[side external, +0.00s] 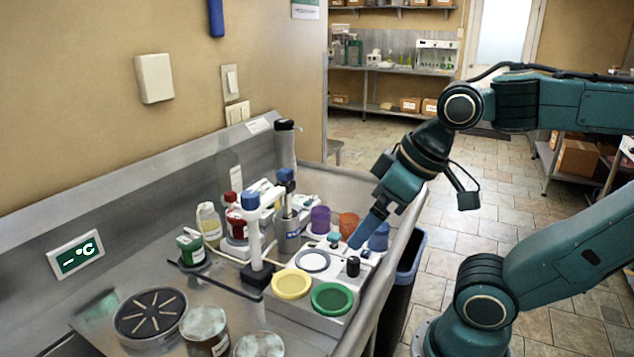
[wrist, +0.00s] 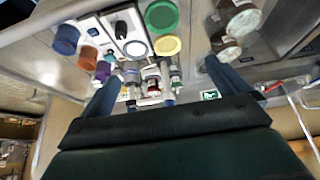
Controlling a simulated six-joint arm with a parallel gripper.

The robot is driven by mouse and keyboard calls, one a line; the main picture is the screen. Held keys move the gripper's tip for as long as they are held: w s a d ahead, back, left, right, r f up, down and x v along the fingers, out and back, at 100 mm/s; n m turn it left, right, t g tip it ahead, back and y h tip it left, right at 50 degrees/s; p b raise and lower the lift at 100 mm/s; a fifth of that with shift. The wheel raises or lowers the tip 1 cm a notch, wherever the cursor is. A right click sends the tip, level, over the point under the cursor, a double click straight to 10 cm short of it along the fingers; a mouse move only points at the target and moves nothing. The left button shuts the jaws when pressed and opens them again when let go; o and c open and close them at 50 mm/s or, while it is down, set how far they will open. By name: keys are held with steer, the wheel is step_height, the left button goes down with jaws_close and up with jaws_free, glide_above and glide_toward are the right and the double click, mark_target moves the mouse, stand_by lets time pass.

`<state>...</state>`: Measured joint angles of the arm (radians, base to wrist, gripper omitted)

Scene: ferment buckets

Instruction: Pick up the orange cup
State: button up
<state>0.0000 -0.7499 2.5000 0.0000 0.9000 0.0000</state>
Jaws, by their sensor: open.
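The orange cup (side external: 348,224) stands near the back right of the steel counter, between a purple cup (side external: 320,219) and a blue cup (side external: 378,237). My gripper (side external: 358,240) hangs over the counter's right side, its blue fingers overlapping the view in front of the cups. In the wrist view the orange cup (wrist: 87,58) is at the left, outside the span of my open gripper (wrist: 165,82). The fingers are spread wide with nothing held between them. I cannot tell the exact gap between fingertips and cup.
A white-and-blue stand (side external: 254,232) and several bottles are left of the cups. Jars (side external: 204,328) stand at the front. A dark bin (side external: 410,254) is beside the counter's right edge.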

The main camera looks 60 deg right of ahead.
steer(key=c, duration=0.7)
steer(key=shift+w, duration=0.1)
steer(key=m+g, duration=0.6)
steer(key=m, duration=0.8)
glide_above(349, 228)
steer(key=d, duration=0.2)
steer(key=f, duration=0.4)
steer(key=shift+w+d+f, duration=0.2)
steer(key=shift+w+f, duration=0.1)
steer(key=shift+w, duration=0.05)
steer(key=shift+f, duration=0.15)
steer(key=shift+f, duration=4.15)
